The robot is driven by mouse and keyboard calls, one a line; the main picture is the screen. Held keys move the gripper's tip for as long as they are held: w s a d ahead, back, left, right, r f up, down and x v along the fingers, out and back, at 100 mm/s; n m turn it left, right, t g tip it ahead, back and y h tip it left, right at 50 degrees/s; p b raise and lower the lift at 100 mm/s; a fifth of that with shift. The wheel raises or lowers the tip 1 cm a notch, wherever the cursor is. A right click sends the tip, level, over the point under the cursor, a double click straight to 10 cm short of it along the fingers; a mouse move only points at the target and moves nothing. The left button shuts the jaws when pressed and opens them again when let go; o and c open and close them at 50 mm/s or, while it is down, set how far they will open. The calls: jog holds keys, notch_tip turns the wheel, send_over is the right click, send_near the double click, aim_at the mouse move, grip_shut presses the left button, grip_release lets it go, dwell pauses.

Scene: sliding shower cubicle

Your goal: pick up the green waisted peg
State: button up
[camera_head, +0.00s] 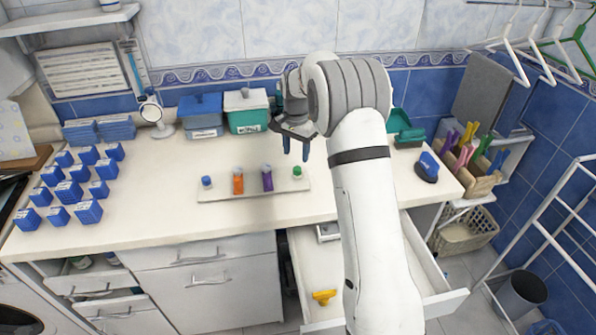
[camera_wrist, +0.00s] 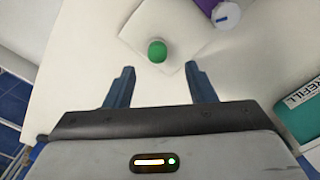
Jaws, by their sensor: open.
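The green peg (camera_head: 297,171) stands at the right end of a pale tray (camera_head: 235,192) on the counter. In the wrist view its round green top (camera_wrist: 157,51) shows just beyond and between my fingertips; the waist is hidden from above. My gripper (camera_head: 295,150) is above the counter near the peg, with its fingers pointing down. In the wrist view my gripper (camera_wrist: 162,80) is open, with nothing between its fingers.
A purple peg (camera_head: 267,178), an orange peg (camera_head: 238,181) and a blue peg (camera_head: 206,181) stand on the same tray. Lidded boxes, blue (camera_head: 201,112) and teal (camera_head: 246,110), stand behind. Blue blocks (camera_head: 70,193) fill the left. An open drawer (camera_head: 322,270) lies below the counter.

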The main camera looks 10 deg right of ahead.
aim_at(297, 168)
notch_tip(297, 168, down, 6)
jog(key=shift+s+d+r+p, duration=0.1)
jog(key=shift+d+p, duration=0.05)
jog(key=shift+p, duration=0.65)
jog(key=shift+c, duration=0.5)
grip_shut()
